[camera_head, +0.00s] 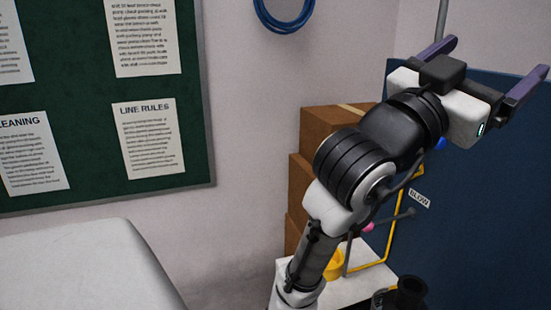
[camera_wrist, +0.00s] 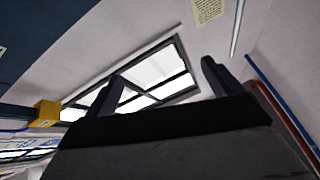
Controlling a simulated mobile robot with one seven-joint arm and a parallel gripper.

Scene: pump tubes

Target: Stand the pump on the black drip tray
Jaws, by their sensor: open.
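My gripper (camera_head: 500,56) is raised high at the upper right of the head view, in front of the dark blue panel. Its two purple fingers are spread wide with nothing between them. In the wrist view the fingers (camera_wrist: 163,72) point up toward a window and are also empty. A black round-topped object (camera_head: 409,291) shows at the bottom edge of the head view, cut off by the frame. I cannot tell whether it is the pump. I cannot make out the black drip tray in either view.
A dark blue panel (camera_head: 490,210) with a "BLOW" label (camera_head: 419,198) stands at right. A bent yellow tube (camera_head: 385,245) and a yellow object (camera_head: 333,264) are near a white surface (camera_head: 352,288). Brown boxes (camera_head: 326,125) are stacked behind my arm. A green notice board (camera_head: 85,95) hangs left.

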